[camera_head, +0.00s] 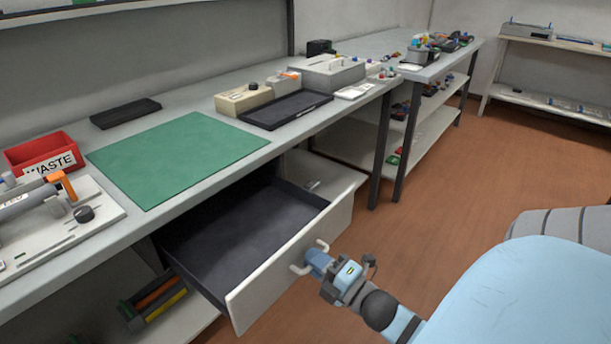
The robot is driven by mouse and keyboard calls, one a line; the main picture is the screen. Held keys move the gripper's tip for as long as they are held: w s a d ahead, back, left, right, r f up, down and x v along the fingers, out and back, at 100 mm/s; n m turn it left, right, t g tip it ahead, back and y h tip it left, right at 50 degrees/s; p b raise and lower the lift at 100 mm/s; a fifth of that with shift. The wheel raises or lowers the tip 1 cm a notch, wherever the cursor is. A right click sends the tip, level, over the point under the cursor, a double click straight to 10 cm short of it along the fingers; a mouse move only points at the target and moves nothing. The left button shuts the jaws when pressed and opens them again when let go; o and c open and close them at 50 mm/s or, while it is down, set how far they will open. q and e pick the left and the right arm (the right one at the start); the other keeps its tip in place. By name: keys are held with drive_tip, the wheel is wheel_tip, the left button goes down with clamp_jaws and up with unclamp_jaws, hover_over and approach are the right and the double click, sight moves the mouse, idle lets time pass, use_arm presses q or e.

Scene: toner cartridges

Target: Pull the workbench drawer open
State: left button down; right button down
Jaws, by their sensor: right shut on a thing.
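The workbench drawer (287,271) stands pulled out from under the bench top. Its dark inside (245,232) shows and looks empty. A pale handle (321,244) sits on the white drawer front. My right gripper (308,265) is at this handle, shut on it, with the arm coming from the lower right. The gripper body hides the middle of the handle. My left gripper is not in view.
The workbench top (190,100) carries a green mat (175,157), a red waste bin (43,155), a black tray (286,109) and several small devices. A lower shelf holds coloured cartridges (155,303). The brown floor (455,200) to the right is clear.

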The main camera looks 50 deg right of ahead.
drive_tip(key=c, duration=1.5)
unclamp_jaws()
drive_tip(key=shift+o, duration=0.2)
drive_tip(key=shift+s, duration=0.1)
